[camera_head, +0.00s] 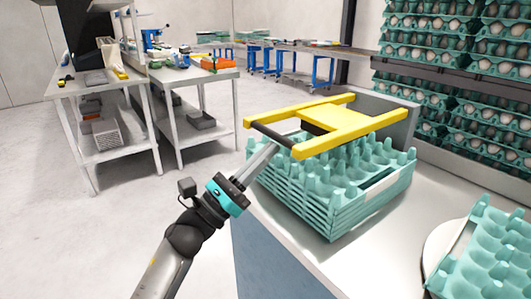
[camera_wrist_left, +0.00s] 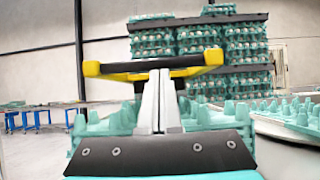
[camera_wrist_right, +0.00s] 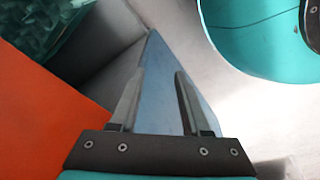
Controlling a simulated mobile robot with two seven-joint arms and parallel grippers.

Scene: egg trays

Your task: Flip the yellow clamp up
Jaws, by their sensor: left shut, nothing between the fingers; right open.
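The yellow clamp (camera_head: 338,118) is a yellow frame with a black bar at its near left end. It lies roughly level over a stack of teal egg trays (camera_head: 340,195). My left gripper (camera_head: 272,149) reaches in from the left at that end, with its fingers together just below the black bar. In the left wrist view the shut, empty fingers (camera_wrist_left: 158,90) point up to the black bar (camera_wrist_left: 155,66), touching or nearly touching it. The clamp's far end is partly hidden there. My right gripper (camera_wrist_right: 160,85) is open and empty, seen only in the right wrist view.
The metal counter (camera_head: 385,250) carries the tray stack, with a round white plate (camera_head: 437,250) and more teal trays (camera_head: 490,255) at right. Racks of egg-filled trays (camera_head: 480,60) stand behind. An orange surface (camera_wrist_right: 40,120) lies left of my right gripper.

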